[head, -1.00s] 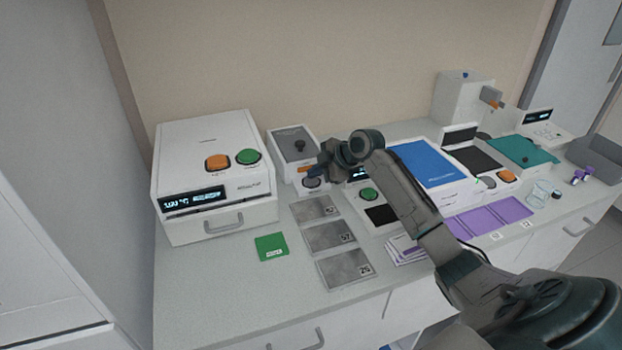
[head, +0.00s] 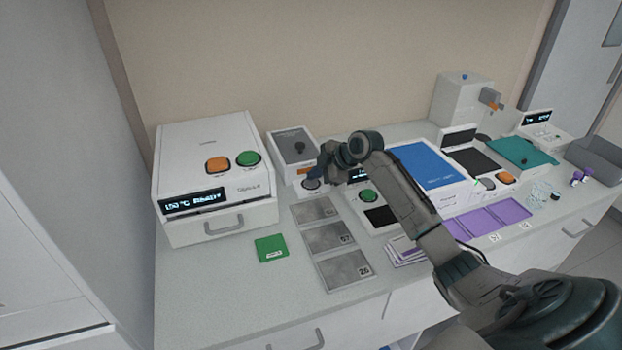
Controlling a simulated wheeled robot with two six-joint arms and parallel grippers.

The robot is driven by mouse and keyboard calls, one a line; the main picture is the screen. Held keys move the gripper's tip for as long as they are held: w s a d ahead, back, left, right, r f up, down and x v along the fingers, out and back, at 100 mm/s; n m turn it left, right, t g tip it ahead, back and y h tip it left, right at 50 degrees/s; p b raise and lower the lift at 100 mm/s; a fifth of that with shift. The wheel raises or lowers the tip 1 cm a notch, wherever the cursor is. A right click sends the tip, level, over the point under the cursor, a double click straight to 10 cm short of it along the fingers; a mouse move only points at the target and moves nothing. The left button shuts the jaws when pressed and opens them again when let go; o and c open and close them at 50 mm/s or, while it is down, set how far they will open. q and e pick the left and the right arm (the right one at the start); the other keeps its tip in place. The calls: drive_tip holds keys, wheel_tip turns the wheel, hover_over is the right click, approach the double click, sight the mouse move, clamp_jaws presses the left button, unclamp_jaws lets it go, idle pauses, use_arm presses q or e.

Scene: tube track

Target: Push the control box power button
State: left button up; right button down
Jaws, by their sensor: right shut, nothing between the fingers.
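A small white box with a grey top and a black knob (head: 299,146) stands behind my right gripper. It may be the control box, but no readable label confirms this. A round grey button (head: 312,184) shows at its front, beside an orange part (head: 304,170) that is mostly covered. My right gripper (head: 314,173) is shut and empty, with its tip over or just behind the grey button. I cannot tell whether it touches. My right wrist and fingers hide part of the box front. My left gripper is not in view.
A large white device (head: 208,150) with orange and green buttons stands left. Metal plates (head: 328,236) and a green card (head: 271,248) lie in front. A device with a green button (head: 368,196) and a blue-topped box (head: 425,165) are right. The front left counter is clear.

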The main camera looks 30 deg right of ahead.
sight(315, 181)
drive_tip(key=shift+w+d, duration=0.1)
drive_tip(key=shift+w, duration=0.15)
drive_tip(key=shift+r, duration=0.1)
drive_tip(key=shift+r, duration=0.1)
drive_tip(key=shift+w+d+r+p, duration=0.1)
drive_tip(key=shift+w+r+p, duration=0.05)
drive_tip(key=shift+r+p, duration=2)
drive_tip(key=shift+r, duration=0.85)
